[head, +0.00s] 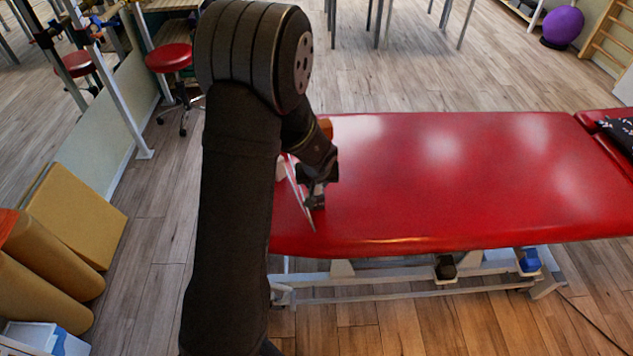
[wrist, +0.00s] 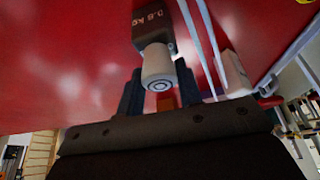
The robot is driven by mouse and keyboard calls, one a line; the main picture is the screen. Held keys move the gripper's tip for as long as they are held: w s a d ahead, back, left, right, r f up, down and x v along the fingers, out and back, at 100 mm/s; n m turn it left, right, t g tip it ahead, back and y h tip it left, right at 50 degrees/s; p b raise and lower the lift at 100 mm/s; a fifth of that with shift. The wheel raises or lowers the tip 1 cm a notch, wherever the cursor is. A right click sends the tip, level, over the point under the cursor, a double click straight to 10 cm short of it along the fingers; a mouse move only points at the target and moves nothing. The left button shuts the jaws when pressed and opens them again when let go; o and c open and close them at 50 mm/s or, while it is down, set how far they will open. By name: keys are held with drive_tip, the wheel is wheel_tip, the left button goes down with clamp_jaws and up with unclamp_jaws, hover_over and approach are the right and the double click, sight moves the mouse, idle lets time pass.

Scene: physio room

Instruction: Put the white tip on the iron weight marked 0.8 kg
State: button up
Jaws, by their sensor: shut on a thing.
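In the wrist view the white tip (wrist: 157,68) is a short cylinder with a ringed metal end facing the camera. It sits between the fingers of my gripper (wrist: 160,92), which is shut on it. The dark iron weight (wrist: 150,22), marked 0.8 kg, is just beyond the tip and lines up with it. The two look to be touching, but I cannot tell how firmly they are joined. In the head view my gripper (head: 317,188) is low over the left end of the red table; the tip is too small to make out there.
The red padded table (head: 440,170) is clear to the right. A thin pale strip (head: 301,197) stands close beside my gripper. A white block (wrist: 236,72) is near the strips in the wrist view. An orange thing (head: 326,127) lies behind my wrist.

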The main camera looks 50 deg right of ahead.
drive_tip(key=shift+f, duration=0.15)
drive_tip(key=o, duration=0.9)
drive_tip(key=shift+o, duration=0.2)
drive_tip(key=v, duration=1.2)
drive_tip(key=x, duration=1.1)
drive_tip(key=shift+w+d+f, duration=0.15)
drive_tip(key=shift+f, duration=0.2)
drive_tip(key=shift+r, duration=0.85)
